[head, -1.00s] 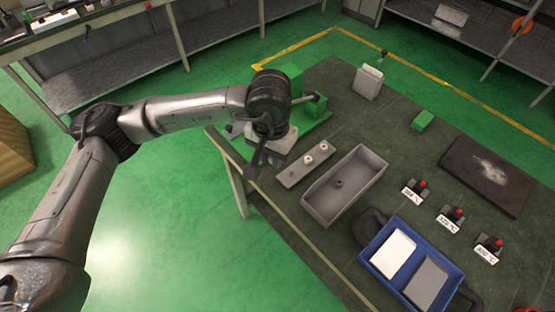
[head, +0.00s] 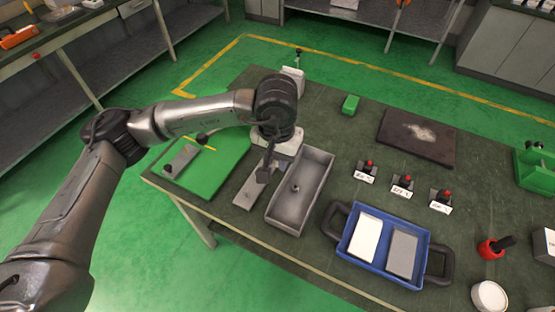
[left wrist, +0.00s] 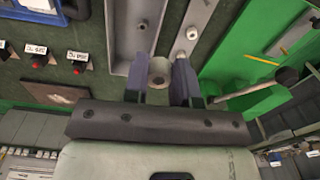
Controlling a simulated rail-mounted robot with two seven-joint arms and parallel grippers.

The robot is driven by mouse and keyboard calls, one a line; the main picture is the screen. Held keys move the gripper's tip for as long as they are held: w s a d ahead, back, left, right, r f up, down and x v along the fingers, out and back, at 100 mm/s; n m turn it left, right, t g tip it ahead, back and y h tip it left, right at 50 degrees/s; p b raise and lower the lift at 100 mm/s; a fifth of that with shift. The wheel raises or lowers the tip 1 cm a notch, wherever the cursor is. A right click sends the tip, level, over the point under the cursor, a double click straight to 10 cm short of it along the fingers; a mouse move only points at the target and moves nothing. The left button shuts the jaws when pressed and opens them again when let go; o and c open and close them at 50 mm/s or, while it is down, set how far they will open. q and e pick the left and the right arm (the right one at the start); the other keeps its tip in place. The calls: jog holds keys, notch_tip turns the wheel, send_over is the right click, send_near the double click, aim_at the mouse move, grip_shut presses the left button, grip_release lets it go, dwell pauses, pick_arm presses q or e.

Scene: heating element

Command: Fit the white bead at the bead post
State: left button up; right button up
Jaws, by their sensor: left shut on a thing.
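My left gripper (head: 265,172) hangs over the far end of a narrow grey strip (head: 243,198). In the left wrist view its two dark fingers (left wrist: 160,62) are shut on a pale, ring-like white bead (left wrist: 158,71) with a dark hole. A second pale round piece (left wrist: 192,33) sits on the strip (left wrist: 187,48), apart from the fingers. In the head view my gripper hides the beads. A small upright post (head: 295,188) stands inside the long grey tray (head: 283,215); I cannot tell whether it is the bead post. My right gripper is not in view.
A green board (head: 215,165) with a grey plate (head: 181,160) and a black-knobbed rod (left wrist: 286,76) lies beside the strip. A blue tray (head: 383,274), labelled red-knobbed switches (head: 402,185), a dark slab (head: 417,137) and a green block (head: 350,104) are on the table.

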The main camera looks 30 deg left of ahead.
pick_arm(q)
jog(key=w+a+f+n+p, duration=0.15)
jog(key=w+a+n, duration=0.25)
jog(key=a+n, duration=0.6)
jog(key=w+a+n+p, duration=0.3)
jog(key=a+n, duration=0.4)
jog(key=n, duration=0.6)
jog(key=s+a+f+n+p, duration=0.2)
jog(key=s+a+f+n, duration=0.1)
jog(key=a+n, duration=0.6)
jog(key=s+a+f+n+p, duration=0.2)
jog(key=a+f+n, duration=0.4)
jog(key=a+n, duration=0.3)
jog(key=shift+s+a+p, duration=0.35)
jog(key=shift+s+a, duration=0.3)
jog(key=shift+a, duration=0.2)
jog(key=shift+r, duration=0.1)
